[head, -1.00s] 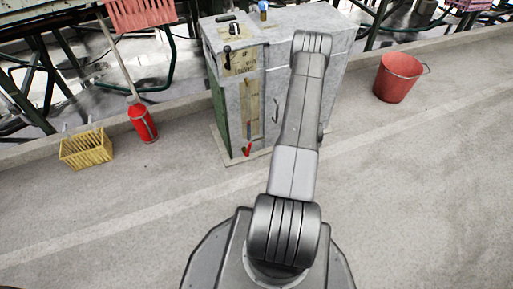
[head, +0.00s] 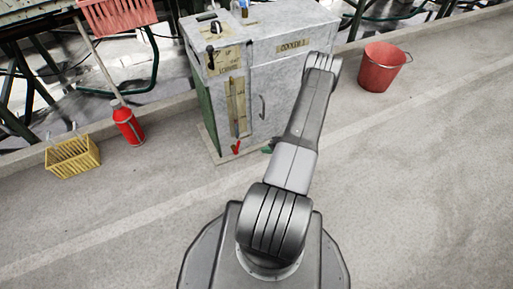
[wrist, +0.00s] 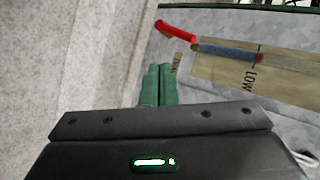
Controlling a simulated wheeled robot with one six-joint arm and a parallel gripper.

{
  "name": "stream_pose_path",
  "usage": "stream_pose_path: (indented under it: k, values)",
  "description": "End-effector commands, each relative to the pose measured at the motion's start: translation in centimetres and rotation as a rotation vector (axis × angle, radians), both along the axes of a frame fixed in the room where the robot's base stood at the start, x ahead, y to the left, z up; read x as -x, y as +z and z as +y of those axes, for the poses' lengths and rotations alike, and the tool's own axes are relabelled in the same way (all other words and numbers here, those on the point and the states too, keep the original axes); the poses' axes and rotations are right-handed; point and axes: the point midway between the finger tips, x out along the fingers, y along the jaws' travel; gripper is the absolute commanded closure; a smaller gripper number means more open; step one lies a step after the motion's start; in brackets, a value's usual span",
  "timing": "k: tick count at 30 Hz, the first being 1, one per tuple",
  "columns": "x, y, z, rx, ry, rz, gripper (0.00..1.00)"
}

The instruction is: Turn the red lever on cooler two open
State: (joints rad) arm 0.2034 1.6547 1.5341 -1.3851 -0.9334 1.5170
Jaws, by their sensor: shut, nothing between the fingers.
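The grey cooler (head: 290,90) stands ahead of me, with a label on its front that seems to read "COOLER 2". The red lever (head: 236,147) is low on its front, at the bottom of a tan strip. In the wrist view the red lever (wrist: 177,31) is the end of a blue-grey bar over a tan label reading "LOW". My gripper (wrist: 159,85) has green fingers pressed together, empty, below and left of the red end and apart from it in the picture. In the head view my gripper (head: 267,150) is partly hidden by my arm, right of the lever.
A red bucket (head: 383,68) stands right of the cooler. A red cylinder (head: 128,126) and a yellow crate (head: 73,158) stand at the left. A low curb runs behind them. The concrete floor in front is clear.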

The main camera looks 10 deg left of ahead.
Motion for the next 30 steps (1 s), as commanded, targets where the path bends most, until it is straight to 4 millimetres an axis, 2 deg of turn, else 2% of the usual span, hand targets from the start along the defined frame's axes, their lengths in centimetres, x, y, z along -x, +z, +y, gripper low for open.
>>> stream_pose_path:
  k: [14, 21, 30]
  values:
    - [-2.7, -6.1, 7.3, 0.002, 0.004, -0.003, 1.0]
    - [-3.7, -5.0, 9.8, 0.003, 0.002, -0.003, 1.0]
    - [-3.9, -4.8, 10.5, 0.004, 0.0, -0.002, 1.0]
